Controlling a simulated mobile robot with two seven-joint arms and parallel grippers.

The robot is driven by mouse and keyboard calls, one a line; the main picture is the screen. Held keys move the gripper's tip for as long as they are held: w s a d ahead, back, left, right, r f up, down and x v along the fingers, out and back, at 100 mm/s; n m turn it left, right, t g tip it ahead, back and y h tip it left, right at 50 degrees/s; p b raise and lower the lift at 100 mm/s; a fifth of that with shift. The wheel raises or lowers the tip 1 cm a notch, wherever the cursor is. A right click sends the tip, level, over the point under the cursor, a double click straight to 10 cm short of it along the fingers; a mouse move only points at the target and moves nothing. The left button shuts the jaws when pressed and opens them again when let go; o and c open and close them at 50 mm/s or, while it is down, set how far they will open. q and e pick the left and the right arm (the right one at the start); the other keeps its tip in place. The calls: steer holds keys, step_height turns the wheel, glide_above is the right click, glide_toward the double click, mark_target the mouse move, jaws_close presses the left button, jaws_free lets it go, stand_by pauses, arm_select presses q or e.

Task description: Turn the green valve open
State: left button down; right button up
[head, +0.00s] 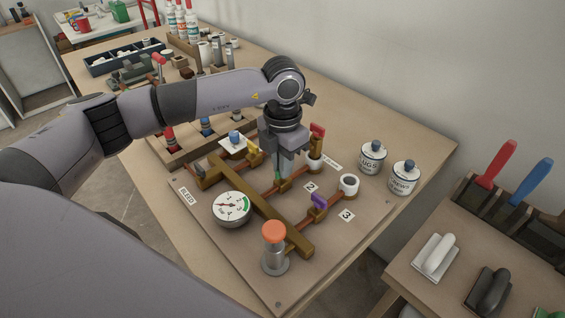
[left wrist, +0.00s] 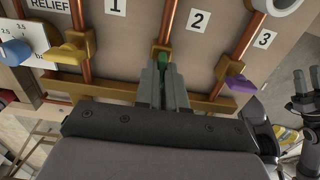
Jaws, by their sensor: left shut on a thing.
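The green valve handle (left wrist: 163,61) sits on the copper pipe by the label 2 (left wrist: 197,20). My left gripper (left wrist: 165,82) is shut on it, with one finger on each side. In the head view the gripper (head: 281,168) reaches down from above, and only a little of the green handle (head: 279,176) shows beside the fingers. Most of the handle and the valve body are hidden, so I cannot tell its exact turn.
A purple handle (head: 319,201) is on the pipe by label 3, close to the gripper. A pressure gauge (head: 232,208) and an orange-topped post (head: 274,240) are in front. Two lidded jars (head: 373,158) (head: 404,177) stand at the right.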

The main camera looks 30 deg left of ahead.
arm_select(q)
steer(key=shift+r, duration=0.1)
steer(key=c, duration=1.2)
jaws_free()
steer(key=shift+r+b, duration=0.3)
steer(key=shift+r, duration=3.25)
